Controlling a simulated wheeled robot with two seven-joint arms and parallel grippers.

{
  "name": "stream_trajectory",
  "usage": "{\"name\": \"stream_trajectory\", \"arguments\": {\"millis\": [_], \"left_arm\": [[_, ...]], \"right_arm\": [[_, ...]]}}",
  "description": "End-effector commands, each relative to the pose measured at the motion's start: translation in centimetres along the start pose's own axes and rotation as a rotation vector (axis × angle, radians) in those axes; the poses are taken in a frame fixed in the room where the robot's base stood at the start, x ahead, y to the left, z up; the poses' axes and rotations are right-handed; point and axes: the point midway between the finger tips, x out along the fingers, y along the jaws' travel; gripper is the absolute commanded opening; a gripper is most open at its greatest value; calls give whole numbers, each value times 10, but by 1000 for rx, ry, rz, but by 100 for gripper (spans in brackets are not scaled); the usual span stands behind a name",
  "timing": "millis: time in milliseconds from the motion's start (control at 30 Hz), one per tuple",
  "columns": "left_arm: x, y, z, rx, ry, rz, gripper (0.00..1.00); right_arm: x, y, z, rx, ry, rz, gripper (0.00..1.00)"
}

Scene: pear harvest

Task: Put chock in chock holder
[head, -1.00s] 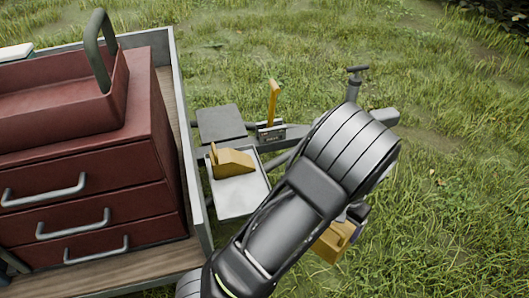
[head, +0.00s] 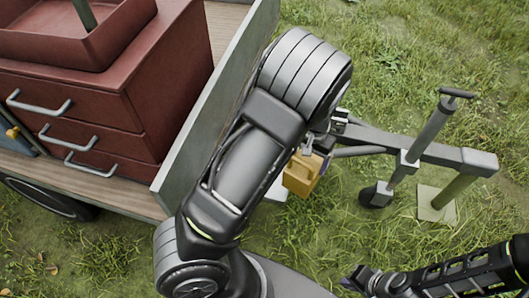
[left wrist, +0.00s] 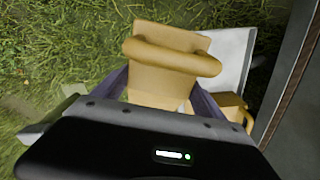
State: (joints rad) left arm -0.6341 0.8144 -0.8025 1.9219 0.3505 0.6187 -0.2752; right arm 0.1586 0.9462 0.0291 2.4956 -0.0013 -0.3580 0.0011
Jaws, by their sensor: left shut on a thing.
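My left gripper (left wrist: 163,88) is shut on a yellow chock (left wrist: 170,65) with a rounded handle bar. In the head view this chock (head: 302,174) hangs in the air beside the trailer's front, below my left arm. A pale metal tray, seemingly the chock holder (left wrist: 234,50), lies beyond the held chock in the left wrist view. A second yellow chock (left wrist: 234,107) shows at it, partly hidden. In the head view my arm covers nearly all of the tray; only a pale corner (head: 277,188) shows. My right gripper (head: 358,281) is low at the right, over grass, away from the chocks.
The trailer's grey side wall (head: 215,110) and red drawer chest (head: 95,100) stand at the left. The drawbar (head: 400,148) with its upright jack (head: 427,130) runs right. A post stands on a flat pad (head: 437,204). Open grass surrounds them.

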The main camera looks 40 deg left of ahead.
Motion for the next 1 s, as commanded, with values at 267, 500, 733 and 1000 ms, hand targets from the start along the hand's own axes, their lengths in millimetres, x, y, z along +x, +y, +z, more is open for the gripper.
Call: {"name": "stream_trajectory", "arguments": {"millis": [267,500,733,1000], "left_arm": [[-1,0,-1,0,1,0,9],[8,-24,-1,-51,0,4,9],[32,-105,7,-220,0,7,9],[43,-164,23,-336,1,1,9]], "right_arm": [[0,0,0,0,-1,0,0],[6,2,0,0,0,0,0],[23,9,0,-1,1,0,0],[31,12,0,-2,1,0,0]]}}
